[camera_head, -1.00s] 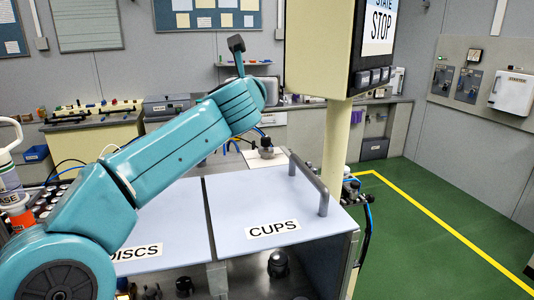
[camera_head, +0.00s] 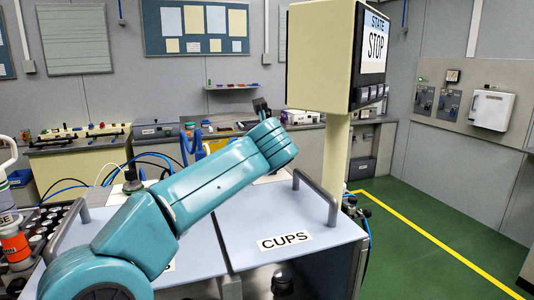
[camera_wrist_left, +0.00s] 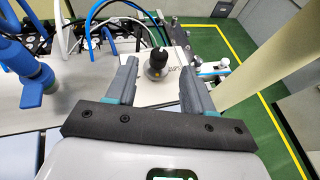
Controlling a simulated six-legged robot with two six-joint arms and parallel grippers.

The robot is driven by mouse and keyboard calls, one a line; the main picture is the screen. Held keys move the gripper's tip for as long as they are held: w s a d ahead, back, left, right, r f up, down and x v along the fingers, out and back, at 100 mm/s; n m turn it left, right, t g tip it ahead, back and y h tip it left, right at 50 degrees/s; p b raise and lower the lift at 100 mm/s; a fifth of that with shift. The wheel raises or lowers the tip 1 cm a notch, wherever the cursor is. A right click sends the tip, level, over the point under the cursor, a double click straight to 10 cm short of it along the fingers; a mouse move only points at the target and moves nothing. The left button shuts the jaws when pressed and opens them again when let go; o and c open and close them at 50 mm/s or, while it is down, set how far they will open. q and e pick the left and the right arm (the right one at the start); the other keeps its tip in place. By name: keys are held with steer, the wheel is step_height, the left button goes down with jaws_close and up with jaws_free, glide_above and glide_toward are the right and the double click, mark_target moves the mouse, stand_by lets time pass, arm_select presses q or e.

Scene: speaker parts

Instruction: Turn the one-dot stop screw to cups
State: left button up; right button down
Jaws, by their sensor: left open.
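The stop screw (camera_wrist_left: 158,59), a black knob on a grey metal base, stands on a pale plate (camera_wrist_left: 195,60) in the left wrist view. A small yellow mark shows on its base, and small lettering lies to its right. My left gripper (camera_wrist_left: 159,72) is open, its fingers on either side of the knob in the picture with gaps to both. Whether the fingertips are level with the knob I cannot tell. In the head view my left arm (camera_head: 205,195) hides its fingertips and this screw. Another dark knob (camera_head: 131,178) shows left of the arm. My right gripper is out of view.
A lid marked CUPS (camera_head: 260,222) with a grey bar handle (camera_head: 316,198) lies right of my arm. A cream post with a STOP screen (camera_head: 375,45) rises behind it. A blue fitting (camera_wrist_left: 30,75) and hoses crowd the left in the wrist view.

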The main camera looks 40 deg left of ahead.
arm_select(q)
steer(key=p+x, duration=0.1)
steer(key=x, duration=0.6)
steer(key=shift+f, duration=0.1)
steer(key=shift+s, duration=0.1)
steer(key=c, duration=1)
steer(key=shift+o, duration=0.2)
steer(key=shift+r+p, duration=0.2)
steer(key=shift+p, duration=0.25)
steer(key=m+t+h+p, duration=0.1)
steer(key=m+h+p, duration=0.1)
steer(key=p, duration=0.3)
steer(key=m+t+h+p, duration=0.1)
steer(key=m+h+p, duration=0.1)
steer(key=p, duration=0.4)
steer(key=shift+r+t, duration=0.2)
steer(key=shift+t, duration=0.1)
steer(key=shift+f+m+h, duration=0.1)
steer(key=shift+m+h, duration=0.2)
steer(key=shift+f+p, duration=0.2)
steer(key=shift+p, duration=0.1)
